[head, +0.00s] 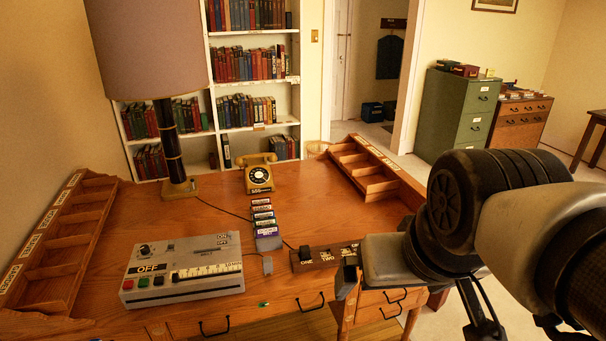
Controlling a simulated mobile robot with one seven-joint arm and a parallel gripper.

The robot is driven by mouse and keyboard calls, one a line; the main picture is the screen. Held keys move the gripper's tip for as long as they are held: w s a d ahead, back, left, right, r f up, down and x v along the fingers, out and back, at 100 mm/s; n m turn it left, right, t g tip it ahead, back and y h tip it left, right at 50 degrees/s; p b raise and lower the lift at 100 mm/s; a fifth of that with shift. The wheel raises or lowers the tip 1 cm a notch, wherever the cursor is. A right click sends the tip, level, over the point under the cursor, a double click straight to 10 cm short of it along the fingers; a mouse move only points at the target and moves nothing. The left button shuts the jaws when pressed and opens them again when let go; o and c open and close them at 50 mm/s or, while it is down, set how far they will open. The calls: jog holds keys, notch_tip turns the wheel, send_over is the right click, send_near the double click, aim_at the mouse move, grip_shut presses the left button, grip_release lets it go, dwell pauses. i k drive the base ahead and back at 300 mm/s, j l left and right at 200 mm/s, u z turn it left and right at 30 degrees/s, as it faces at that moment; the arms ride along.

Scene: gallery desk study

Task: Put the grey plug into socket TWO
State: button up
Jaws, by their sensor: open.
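The small grey plug (267,265) lies on the wooden desk, between the grey control box and the socket strip. The dark brown socket strip (325,262) lies near the desk's front edge, with white labels; ONE and TWO can be read, and a third label at its right end is partly covered. A black plug (304,251) stands at the ONE position. Socket TWO (326,256) appears uncovered, though its holes are too small to make out. My gripper (349,275) is open and empty at the strip's right end, right of the grey plug, partly hiding the strip.
The grey control box (184,268) stands to the left. A row of coloured labelled items (264,219) stands behind the plug, with a yellow telephone (257,174) and a lamp (172,140) farther back. Wooden organisers (60,240) (362,168) line both sides. A green light (264,304) shows in front.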

aim_at(332, 255)
jog(key=u, duration=0.5)
jog(key=i+j+z, duration=0.1)
jog(key=i+z, duration=0.15)
jog(key=i, duration=0.25)
jog(key=i+j+z, duration=0.3)
jog(key=i, duration=0.25)
jog(key=l, duration=0.1)
